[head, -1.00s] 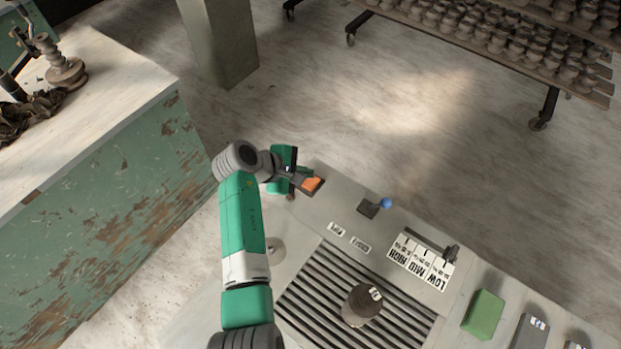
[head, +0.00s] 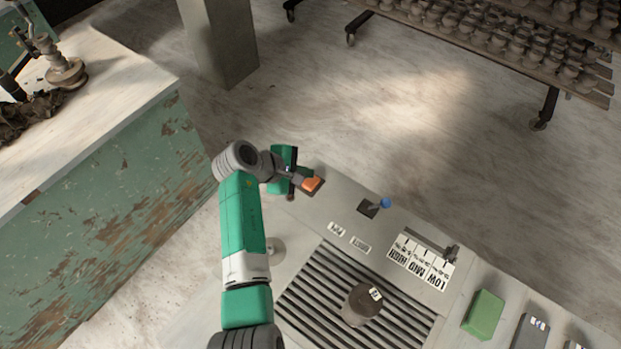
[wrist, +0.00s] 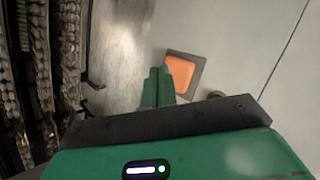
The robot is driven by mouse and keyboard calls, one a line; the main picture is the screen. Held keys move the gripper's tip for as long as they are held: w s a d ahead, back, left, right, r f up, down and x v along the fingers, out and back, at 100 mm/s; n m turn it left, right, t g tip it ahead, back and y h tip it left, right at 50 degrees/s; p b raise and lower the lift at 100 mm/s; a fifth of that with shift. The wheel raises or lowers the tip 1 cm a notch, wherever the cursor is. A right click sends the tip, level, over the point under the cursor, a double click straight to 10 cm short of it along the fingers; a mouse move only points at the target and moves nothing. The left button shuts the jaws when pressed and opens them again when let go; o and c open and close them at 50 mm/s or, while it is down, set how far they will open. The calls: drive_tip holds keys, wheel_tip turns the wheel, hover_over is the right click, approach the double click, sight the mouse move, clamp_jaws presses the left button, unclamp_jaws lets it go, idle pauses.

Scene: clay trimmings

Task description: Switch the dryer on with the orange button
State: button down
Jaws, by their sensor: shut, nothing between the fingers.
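The orange button (head: 312,184) sits on a dark square plate near the far left corner of the grey panel. In the wrist view the orange button (wrist: 181,73) shows on its plate, just right of my fingertips. My gripper (head: 291,190) is beside the button on its left in the head view. In the wrist view my gripper (wrist: 158,72) has its two green fingers shut together with nothing between them. The fingertips overlap the plate's left edge in that picture; I cannot tell whether they touch it or hover above.
On the panel are a blue-knobbed lever (head: 385,203), a LOW/MID/HIGH slider (head: 425,247), a dark round lump (head: 362,305) on a slatted grille, and a green block (head: 483,314). A green-sided bench (head: 100,210) stands left. A pot rack (head: 500,35) stands beyond open floor.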

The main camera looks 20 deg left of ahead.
sight(305, 182)
drive_tip(key=shift+f, duration=0.1)
drive_tip(key=shift+f, duration=0.35)
drive_tip(key=shift+f, duration=0.3)
idle(0.3)
drive_tip(key=shift+r, duration=0.1)
drive_tip(key=shift+r+p, duration=0.65)
drive_tip(key=shift+p, duration=0.1)
wheel_tip(305, 182, up, 6)
drive_tip(key=p, duration=0.6)
